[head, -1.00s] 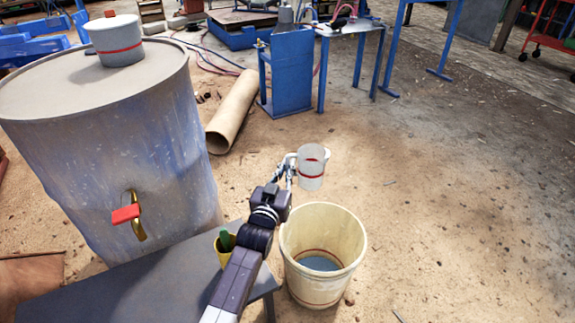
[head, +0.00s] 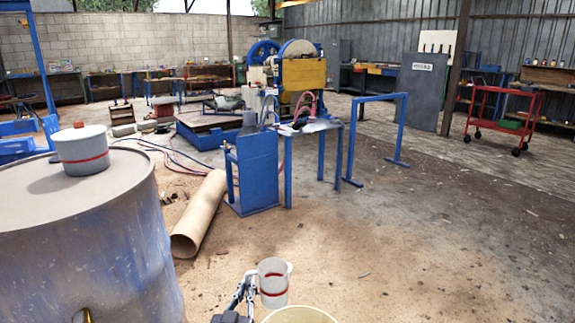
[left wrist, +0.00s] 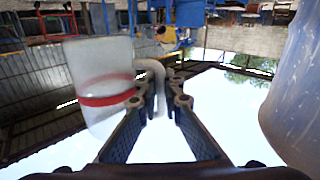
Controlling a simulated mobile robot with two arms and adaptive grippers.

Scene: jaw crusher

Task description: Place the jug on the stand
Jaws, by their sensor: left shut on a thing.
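The jug (head: 273,283) is a translucent whitish cup with a red band, low in the middle of the head view. My left gripper (head: 249,284) is shut on its handle, with the jug off the floor. In the left wrist view the jug (left wrist: 101,85) hangs beside the fingers, its handle between the fingertips (left wrist: 160,88). A blue stand (head: 254,172) is in the mid-distance, up and left of the jug; a blue-legged table (head: 318,127) adjoins it. I cannot tell which of these the task calls the stand. My right gripper is not in view.
A big drum (head: 85,245) carrying a lidded pot (head: 80,150) fills the left. A cream bucket (head: 298,315) is just below the jug. A cardboard tube (head: 199,215) lies left of the blue stand. Floor on the right is open, with a blue frame (head: 378,140) farther back.

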